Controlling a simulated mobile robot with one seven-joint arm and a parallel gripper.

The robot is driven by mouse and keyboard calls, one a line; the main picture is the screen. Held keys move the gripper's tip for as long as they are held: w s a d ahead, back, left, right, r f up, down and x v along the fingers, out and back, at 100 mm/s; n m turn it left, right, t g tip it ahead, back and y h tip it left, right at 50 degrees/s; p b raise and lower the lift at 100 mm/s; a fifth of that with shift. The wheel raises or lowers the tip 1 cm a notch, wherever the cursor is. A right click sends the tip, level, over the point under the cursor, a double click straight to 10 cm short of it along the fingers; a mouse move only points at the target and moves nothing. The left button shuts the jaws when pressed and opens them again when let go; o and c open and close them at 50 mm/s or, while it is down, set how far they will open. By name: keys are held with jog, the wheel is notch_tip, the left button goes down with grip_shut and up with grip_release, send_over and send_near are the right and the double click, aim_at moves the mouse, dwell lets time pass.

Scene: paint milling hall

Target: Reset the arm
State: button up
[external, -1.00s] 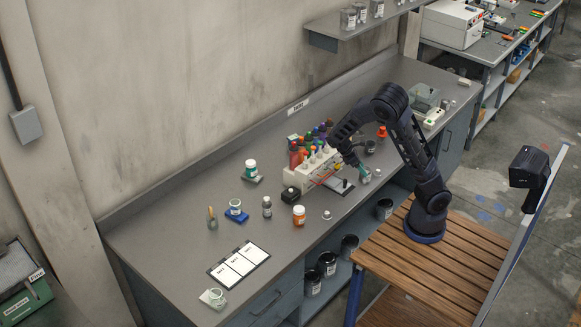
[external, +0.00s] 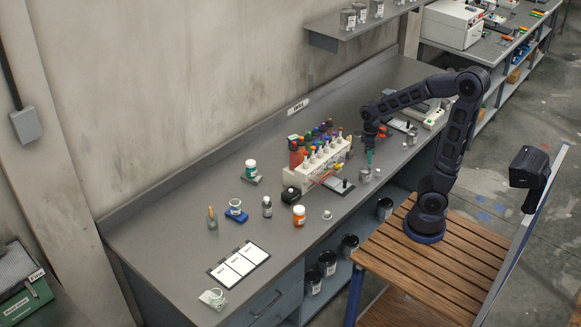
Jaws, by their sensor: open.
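My arm (external: 457,140) stands on a slatted wooden platform at the right and reaches left over the grey bench. My gripper (external: 370,157) points down over the bench, to the right of the white rack of coloured bottles. Its teal fingertips are small in the picture. It is open, and I see nothing held between the fingers. A small grey metal can (external: 365,175) stands on the bench just below and in front of it.
The white rack (external: 318,169) with several coloured bottles stands left of my gripper. An orange-labelled jar (external: 299,216), a dark small block (external: 291,195) and a card with white panels (external: 239,264) lie farther left. A wall shelf (external: 360,33) hangs above.

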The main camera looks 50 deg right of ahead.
jog(key=s+r+m+t, duration=0.5)
jog(key=s+r, duration=0.4)
jog(key=r, duration=0.3)
jog(key=shift+s+a+r+t+h, duration=0.3)
jog(key=shift+s+t+h, duration=0.1)
jog(key=shift+t, duration=0.3)
